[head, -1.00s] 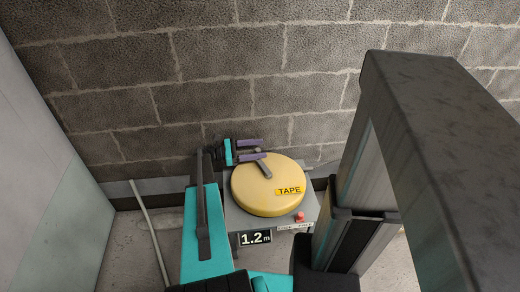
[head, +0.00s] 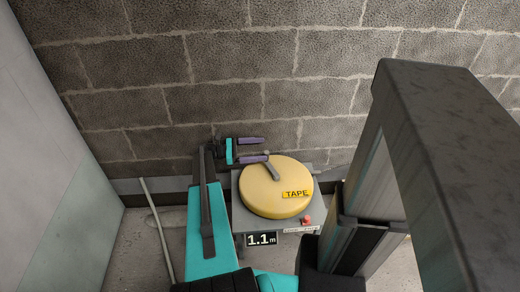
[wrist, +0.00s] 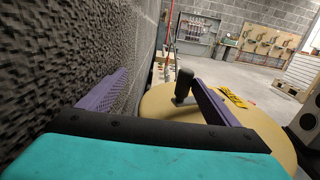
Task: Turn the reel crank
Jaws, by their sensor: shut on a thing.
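The yellow tape reel (head: 265,200) lies flat on a grey stand by the wall, with a "TAPE" label on top. Its dark crank arm (head: 271,171) runs from near the middle towards the wall. In the wrist view the black upright crank handle (wrist: 184,84) stands against the inner side of the right finger. A visible space lies between the handle and the left finger.
A display (head: 261,239) on the stand's front reads 1.1 m. A red button (head: 306,220) sits at its front right corner. The block wall (head: 200,60) is close beside my left finger. A pale panel (head: 50,130) stands at the left.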

